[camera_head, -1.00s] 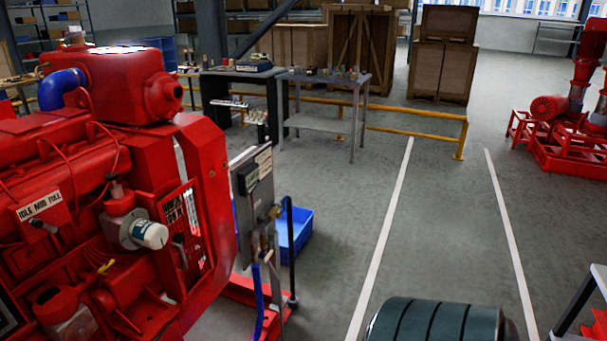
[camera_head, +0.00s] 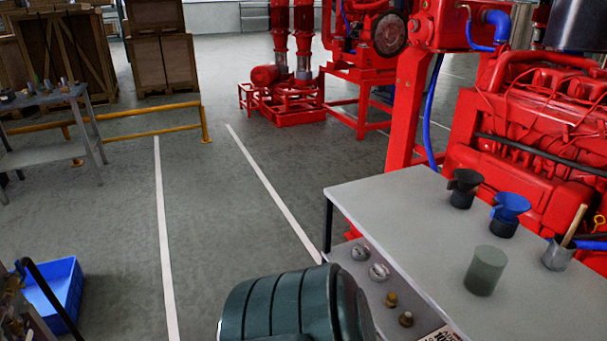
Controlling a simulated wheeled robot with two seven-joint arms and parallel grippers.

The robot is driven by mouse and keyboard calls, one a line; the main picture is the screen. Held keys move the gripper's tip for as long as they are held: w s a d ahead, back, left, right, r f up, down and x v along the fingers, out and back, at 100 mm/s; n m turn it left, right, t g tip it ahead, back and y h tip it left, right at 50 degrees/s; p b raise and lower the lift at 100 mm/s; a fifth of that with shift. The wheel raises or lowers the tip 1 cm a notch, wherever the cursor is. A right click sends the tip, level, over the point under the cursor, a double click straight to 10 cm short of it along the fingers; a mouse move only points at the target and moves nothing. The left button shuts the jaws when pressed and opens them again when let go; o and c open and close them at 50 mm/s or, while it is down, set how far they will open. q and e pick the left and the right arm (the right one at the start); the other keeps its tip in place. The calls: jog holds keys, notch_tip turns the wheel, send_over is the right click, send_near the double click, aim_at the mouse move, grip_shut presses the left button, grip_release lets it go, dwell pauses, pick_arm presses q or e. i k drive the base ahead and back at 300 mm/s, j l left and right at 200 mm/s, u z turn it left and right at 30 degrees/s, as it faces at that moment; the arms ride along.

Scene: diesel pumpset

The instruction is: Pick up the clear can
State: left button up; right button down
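A plain grey-green cylinder (camera_head: 486,271) stands upright on the grey top of a table (camera_head: 400,220) at the lower right. It looks slightly see-through and is the likeliest clear can, though I cannot be sure. Behind it stand a black jug (camera_head: 463,188) and a black jug with a blue funnel-like top (camera_head: 510,213). To its right is a small grey cup (camera_head: 557,256) with a wooden stick in it. Neither of my grippers is in view, and nothing touches the cylinder.
A dark green ribbed drum-like shape (camera_head: 290,308) fills the bottom centre, in front of the table. Small metal parts (camera_head: 379,271) lie on the lower shelf. A red engine (camera_head: 545,125) stands behind the table. Floor between the white lines is clear.

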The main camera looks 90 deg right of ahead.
aim_at(484, 272)
jog(key=z, duration=3.95)
